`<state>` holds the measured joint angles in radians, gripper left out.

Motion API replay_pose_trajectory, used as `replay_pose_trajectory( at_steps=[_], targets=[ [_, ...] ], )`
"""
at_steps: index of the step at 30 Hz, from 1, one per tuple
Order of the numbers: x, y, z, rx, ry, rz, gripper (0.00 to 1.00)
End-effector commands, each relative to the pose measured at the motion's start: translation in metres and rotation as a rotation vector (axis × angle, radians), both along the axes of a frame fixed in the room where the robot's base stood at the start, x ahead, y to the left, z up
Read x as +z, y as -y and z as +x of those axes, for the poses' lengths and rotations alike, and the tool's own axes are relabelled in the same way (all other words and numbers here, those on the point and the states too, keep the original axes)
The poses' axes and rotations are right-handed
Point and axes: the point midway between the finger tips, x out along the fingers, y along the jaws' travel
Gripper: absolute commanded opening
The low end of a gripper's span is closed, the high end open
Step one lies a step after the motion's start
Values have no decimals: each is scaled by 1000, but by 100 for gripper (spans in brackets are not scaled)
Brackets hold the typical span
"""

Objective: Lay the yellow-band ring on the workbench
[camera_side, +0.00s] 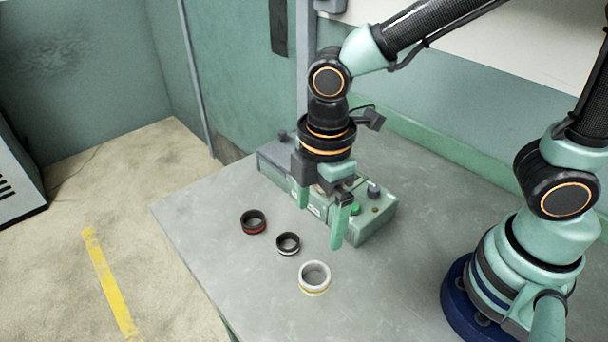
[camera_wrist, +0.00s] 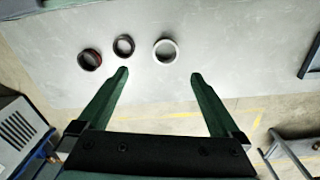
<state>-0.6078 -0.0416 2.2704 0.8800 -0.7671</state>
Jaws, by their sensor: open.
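The yellow-band ring (camera_side: 314,277) is white with a yellow band low on its side. It lies flat on the grey workbench (camera_side: 390,285), nearest the front of the three rings. It also shows in the wrist view as a white ring (camera_wrist: 165,50), beyond the fingertips. My gripper (camera_side: 321,222) is open and empty, above the bench and behind the ring in the side view, apart from it. Both fingers show in the wrist view (camera_wrist: 160,75) with nothing between them.
A dark ring with a red band (camera_side: 253,222) and a dark ring with a pale band (camera_side: 288,243) lie to the left of the white ring. A green machine box (camera_side: 378,216) with knobs stands behind my gripper. The bench's front area is clear.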

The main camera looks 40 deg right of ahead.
Motion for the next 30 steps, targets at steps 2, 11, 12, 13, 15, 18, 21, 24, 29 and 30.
replay_pose_trajectory(
  at_steps=[2, 11, 12, 13, 15, 18, 21, 24, 29, 30],
  targets=[
    [15, 19, 11, -144, 43, 33, 100],
    [80, 124, 35, -918, 254, 216, 100],
    [86, 135, 35, -1004, 279, 238, 100],
    [90, 143, 34, -1063, 296, 254, 100],
    [98, 159, 32, -1179, 330, 288, 100],
    [105, 173, 29, -1287, 362, 322, 100],
    [107, 179, 27, -1338, 375, 338, 100],
    [107, 180, 27, -1350, 377, 341, 100],
    [107, 180, 27, -1347, 376, 340, 100],
    [107, 180, 27, -1346, 376, 340, 100]
  ],
)
